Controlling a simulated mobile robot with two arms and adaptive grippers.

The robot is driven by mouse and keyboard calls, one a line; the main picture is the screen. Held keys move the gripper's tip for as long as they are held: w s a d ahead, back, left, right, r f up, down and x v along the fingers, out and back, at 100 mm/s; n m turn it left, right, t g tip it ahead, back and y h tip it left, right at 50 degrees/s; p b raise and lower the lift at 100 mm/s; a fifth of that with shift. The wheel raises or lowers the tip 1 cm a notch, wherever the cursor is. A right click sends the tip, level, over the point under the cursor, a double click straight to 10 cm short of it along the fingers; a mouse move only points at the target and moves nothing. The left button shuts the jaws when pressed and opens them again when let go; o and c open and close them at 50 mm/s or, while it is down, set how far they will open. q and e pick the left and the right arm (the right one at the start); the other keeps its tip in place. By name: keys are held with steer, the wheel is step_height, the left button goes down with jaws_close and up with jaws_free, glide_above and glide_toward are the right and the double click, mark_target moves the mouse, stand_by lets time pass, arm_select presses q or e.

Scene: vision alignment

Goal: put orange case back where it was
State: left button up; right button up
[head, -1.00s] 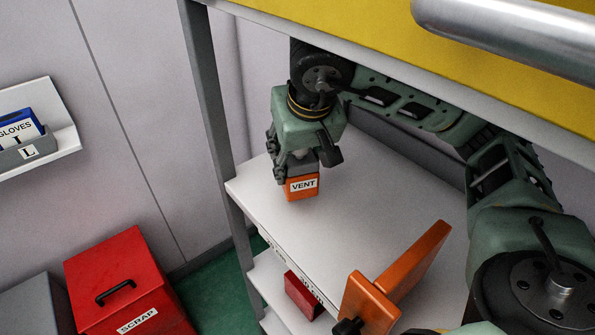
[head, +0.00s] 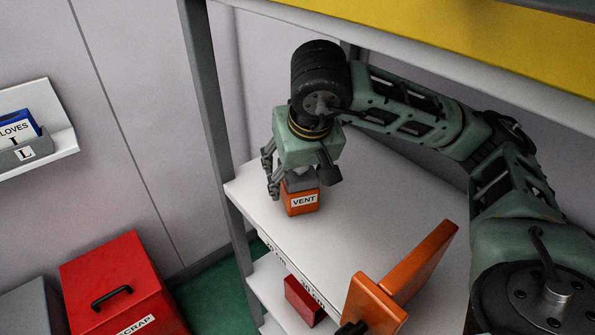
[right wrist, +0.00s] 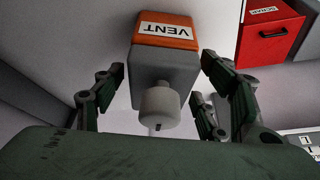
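The orange case (head: 300,206), labelled VENT, stands upright on the white shelf (head: 375,215) near its left front edge. It has a grey upper part (right wrist: 165,75) with a white knob (right wrist: 160,101). My right gripper (head: 287,180) is over the case from above. In the right wrist view, the fingers of my right gripper (right wrist: 163,72) are spread on both sides of the grey part, with narrow gaps. The underside of the case is hidden. My left gripper is not in view.
A red block (head: 303,300) sits on the shelf below. A yellow panel (head: 480,38) hangs overhead; a grey post (head: 208,100) rises at left. A red SCRAP box (head: 118,275) is lower left.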

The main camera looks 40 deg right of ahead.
steer(key=shift+r, duration=0.1)
steer(key=shift+r, duration=0.15)
steer(key=b+v, duration=0.2)
steer(key=v, duration=0.1)
steer(key=shift+s, duration=0.25)
steer(key=s+a+b, duration=0.3)
steer(key=s, duration=0.8)
steer(key=shift+a, duration=0.3)
